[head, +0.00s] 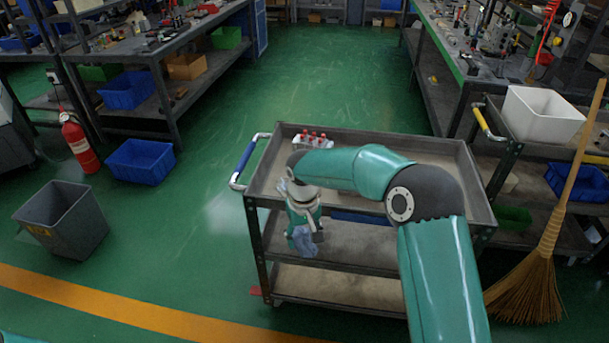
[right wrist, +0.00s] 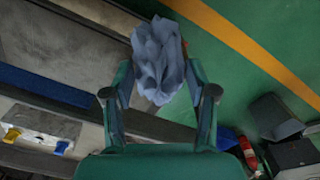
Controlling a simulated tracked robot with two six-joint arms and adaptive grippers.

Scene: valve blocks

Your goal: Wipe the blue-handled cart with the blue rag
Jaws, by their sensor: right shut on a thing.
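The blue-handled cart (head: 375,138) is a dark grey steel cart with a tray top and lower shelves. Its blue handle (head: 246,160) sticks out at the left end. My right arm reaches over the tray to its front left part, and my right gripper (right wrist: 158,92) points down there. It is shut on the blue rag (right wrist: 158,62), a crumpled grey-blue cloth. In the head view the rag (head: 303,240) hangs at the cart's front left, below the tray rim. I cannot tell whether it touches the cart. My left gripper is out of view.
A block with red valves (head: 312,140) stands on the tray's back left. A broom (head: 540,270) and a white bin (head: 541,113) are right of the cart. A grey bin (head: 62,217), a blue crate (head: 140,162) and a fire extinguisher (head: 79,143) stand left, with clear green floor between.

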